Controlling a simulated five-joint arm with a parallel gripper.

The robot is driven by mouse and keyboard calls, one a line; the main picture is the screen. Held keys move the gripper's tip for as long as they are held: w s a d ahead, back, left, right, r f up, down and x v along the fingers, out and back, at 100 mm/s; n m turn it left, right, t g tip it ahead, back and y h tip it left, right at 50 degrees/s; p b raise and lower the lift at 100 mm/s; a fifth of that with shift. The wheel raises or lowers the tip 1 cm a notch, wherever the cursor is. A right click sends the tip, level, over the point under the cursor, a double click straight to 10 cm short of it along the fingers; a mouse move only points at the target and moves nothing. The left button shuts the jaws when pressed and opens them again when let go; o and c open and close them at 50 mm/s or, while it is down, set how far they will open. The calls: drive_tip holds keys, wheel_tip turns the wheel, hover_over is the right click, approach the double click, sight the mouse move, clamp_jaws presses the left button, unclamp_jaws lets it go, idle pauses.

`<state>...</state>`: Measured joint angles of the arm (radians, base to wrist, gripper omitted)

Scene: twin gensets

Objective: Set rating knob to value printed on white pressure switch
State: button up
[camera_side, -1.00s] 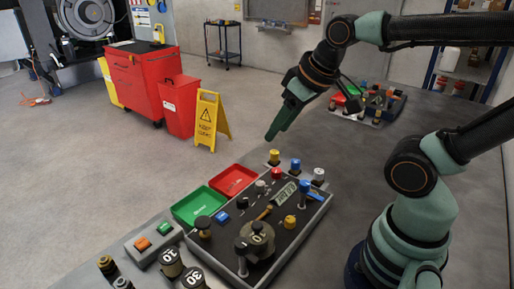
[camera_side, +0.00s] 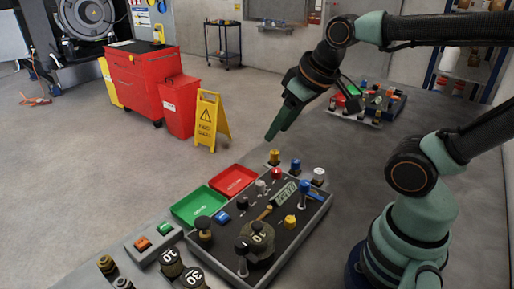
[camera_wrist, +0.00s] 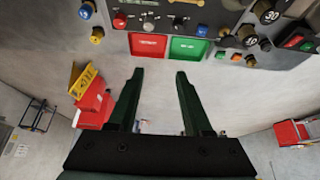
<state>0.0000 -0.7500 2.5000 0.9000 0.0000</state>
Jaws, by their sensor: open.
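My gripper (camera_side: 276,134) is open and empty, hanging above and behind the control panel (camera_side: 285,245). In the wrist view its two fingers (camera_wrist: 160,78) are spread apart with nothing between them. A large dark knob marked 10 (camera_side: 259,237) stands on the panel's near part; I cannot tell whether it is the rating knob. Dark round pieces marked 10 (camera_side: 171,262) and 30 (camera_side: 192,279) stand at the near left. A white-capped piece (camera_side: 318,175) stands at the panel's far right corner. I cannot make out a value on it, nor tell whether it is the white pressure switch.
A green tray (camera_side: 199,207) and a red tray (camera_side: 232,180) lie along the panel's left side. Yellow (camera_side: 274,156) and blue (camera_side: 295,164) capped pieces stand at its far edge. A second panel (camera_side: 372,103) stands farther back. Bare bench lies between the panels.

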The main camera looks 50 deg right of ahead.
idle(0.3)
drive_tip(key=shift+o, duration=1)
drive_tip(key=n+g, duration=0.6)
drive_tip(key=n, duration=1.2)
hover_over(260, 183)
wheel_tip(260, 183, down, 8)
wheel_tip(260, 183, down, 12)
drive_tip(key=shift+r, duration=0.1)
drive_tip(key=shift+c, duration=0.2)
clamp_jaws()
